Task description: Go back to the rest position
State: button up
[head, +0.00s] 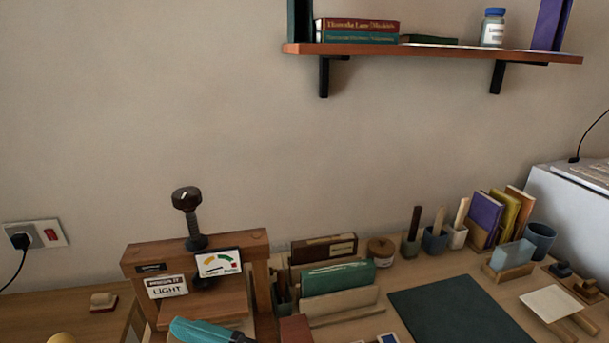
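I cannot make out my gripper or my arm in the head view. A wooden press (197,252) with a dark screw knob stands on the desk at the lower left. It carries a label reading "LIGHT" and a small dial. A teal object (204,331) with a dark part lies at the bottom edge in front of the press, partly cut off. A yellow rounded thing (62,338) barely shows at the bottom left, and I cannot tell what it is.
A dark green mat (460,312) lies on the desk. A wall shelf (440,51) holds books and a jar. A white appliance (570,200) stands at right.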

jog(key=w+d+f+m+t+h, duration=0.25)
jog(key=d+f+m+h, duration=0.75)
jog(key=d+f, duration=1.25)
jog(key=s+d+f+m+g+h, duration=0.5)
jog(key=s+d+f+g+h, duration=0.1)
jog(key=s+d+f, duration=0.8)
jog(key=s+d+h, duration=0.1)
jog(key=s+d, duration=0.1)
jog(key=d, duration=0.1)
jog(key=shift+s+d+f+g, duration=0.2)
jog(key=shift+d+f+g, duration=0.15)
jog(key=shift+d, duration=0.05)
